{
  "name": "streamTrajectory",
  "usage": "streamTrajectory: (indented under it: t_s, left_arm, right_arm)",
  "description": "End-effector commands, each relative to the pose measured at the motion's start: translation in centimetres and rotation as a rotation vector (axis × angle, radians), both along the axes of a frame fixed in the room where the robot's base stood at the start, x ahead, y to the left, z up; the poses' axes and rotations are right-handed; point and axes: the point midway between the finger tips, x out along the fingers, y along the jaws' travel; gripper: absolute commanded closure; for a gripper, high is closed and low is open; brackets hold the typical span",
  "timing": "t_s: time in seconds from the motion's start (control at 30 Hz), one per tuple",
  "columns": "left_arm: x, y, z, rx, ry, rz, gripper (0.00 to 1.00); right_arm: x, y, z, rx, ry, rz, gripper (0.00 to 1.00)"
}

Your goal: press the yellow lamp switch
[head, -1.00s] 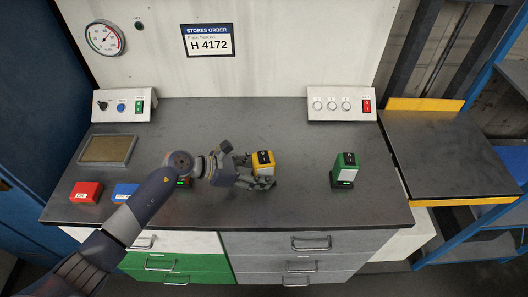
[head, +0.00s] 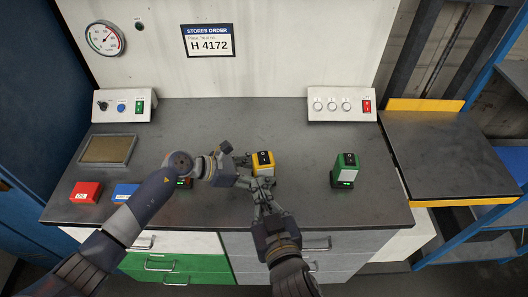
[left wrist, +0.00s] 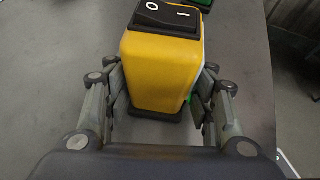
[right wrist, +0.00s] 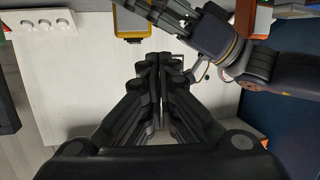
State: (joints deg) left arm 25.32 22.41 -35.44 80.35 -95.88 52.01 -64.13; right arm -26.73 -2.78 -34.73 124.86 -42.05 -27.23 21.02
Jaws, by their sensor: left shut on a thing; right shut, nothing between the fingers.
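The yellow lamp (head: 263,163) stands on the grey worktop near its front middle, with a black rocker switch on top. In the left wrist view the yellow body (left wrist: 160,70) is upright between the fingers, and its black switch (left wrist: 167,16) shows O and I marks. My left gripper (head: 246,177) is shut on the lamp's body. My right gripper (head: 262,186) is shut and empty, low in front of the lamp. In the right wrist view its closed fingers (right wrist: 162,62) point toward the lamp (right wrist: 132,22), apart from it.
A green lamp (head: 345,170) stands to the right. A red box (head: 86,192) and a blue box (head: 125,191) lie at the left. Control panels (head: 125,106) and (head: 342,104) stand at the back. The worktop behind the yellow lamp is clear.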

Motion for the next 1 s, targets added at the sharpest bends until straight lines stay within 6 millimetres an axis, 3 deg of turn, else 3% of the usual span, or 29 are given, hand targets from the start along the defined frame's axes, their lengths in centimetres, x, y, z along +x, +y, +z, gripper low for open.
streamTrajectory:
  t_s: [0.03,0.1,0.23,0.67,1.0]
  left_arm:
    - [0.0,0.1,-0.1,0.002,0.001,0.001,0.63]
    - [0.0,0.1,-0.2,0.002,0.001,0.001,0.63]
    - [0.0,0.1,-0.2,0.003,0.001,0.001,0.63]
    - [0.0,0.1,-0.2,0.003,0.000,0.001,0.63]
    - [0.0,0.1,-0.1,0.003,0.000,0.001,0.63]
  right_arm:
    - [0.6,-0.8,1.8,0.024,-0.024,-0.033,1.00]
    - [1.0,-1.7,3.4,0.048,-0.043,-0.067,1.00]
    - [1.4,-2.6,5.0,0.074,-0.064,-0.100,1.00]
    - [1.6,-2.7,5.1,0.077,-0.067,-0.105,1.00]
    - [5.3,-2.0,4.8,0.075,-0.069,-0.103,1.00]
